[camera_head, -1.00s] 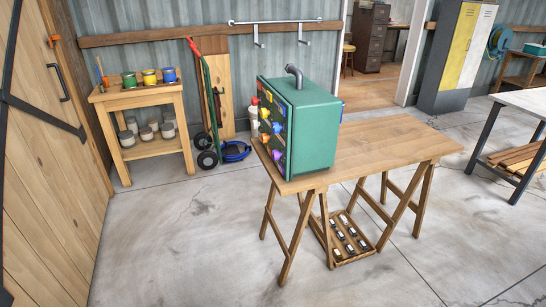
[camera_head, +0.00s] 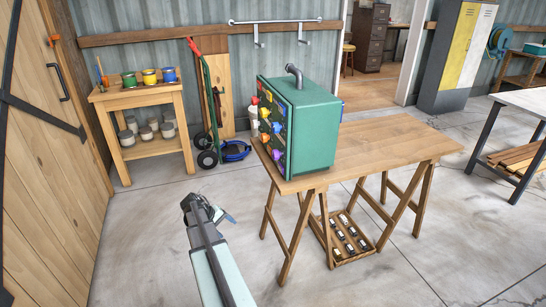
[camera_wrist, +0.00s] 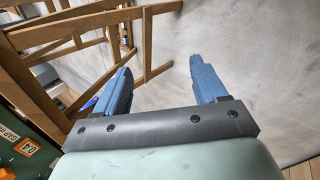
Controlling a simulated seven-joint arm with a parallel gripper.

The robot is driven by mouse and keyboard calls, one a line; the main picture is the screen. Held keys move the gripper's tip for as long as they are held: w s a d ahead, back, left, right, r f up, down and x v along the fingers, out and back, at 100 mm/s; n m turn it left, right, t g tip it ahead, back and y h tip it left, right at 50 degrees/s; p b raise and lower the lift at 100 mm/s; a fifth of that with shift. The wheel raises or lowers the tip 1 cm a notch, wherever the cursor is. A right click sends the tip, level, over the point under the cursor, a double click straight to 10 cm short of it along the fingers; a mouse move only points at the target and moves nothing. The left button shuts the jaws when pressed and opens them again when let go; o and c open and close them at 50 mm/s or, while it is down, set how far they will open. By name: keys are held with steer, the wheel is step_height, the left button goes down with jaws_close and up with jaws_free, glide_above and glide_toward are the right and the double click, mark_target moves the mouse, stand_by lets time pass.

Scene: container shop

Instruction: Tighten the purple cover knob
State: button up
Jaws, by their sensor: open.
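The purple cover knob (camera_head: 274,168) is at the lower part of the knob-covered left face of a green box (camera_head: 316,130), which stands on a wooden trestle table. My gripper (camera_head: 228,216) is in front of and below the table's left end, apart from the box and the knob. In the wrist view my gripper (camera_wrist: 160,85) has its two blue fingers wide apart with nothing between them. That view shows a strip of the green box (camera_wrist: 18,160) with an orange label at the lower left. The purple knob does not show there.
The trestle table (camera_head: 385,143) has a clear top right of the box. A tray of small dark items (camera_head: 345,262) sits low between its legs. A side table (camera_head: 150,98) with colored pots and a hand truck (camera_head: 207,158) stand behind. The floor around my arm is clear.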

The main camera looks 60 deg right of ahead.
steer(key=w+d+r+n+g+h, duration=0.1)
steer(key=d+r+g+h, duration=0.35)
steer(key=d+r, duration=1)
steer(key=n+g+h, duration=0.3)
steer(key=g, duration=0.2)
glide_toward(273, 155)
steer(key=x, duration=1)
steer(key=shift+w+d+f, duration=0.1)
steer(key=shift+d+f, duration=0.1)
steer(key=shift+c, duration=0.4)
steer(key=c, duration=1)
steer(key=shift+o, duration=0.2)
steer(key=shift+m, duration=0.3)
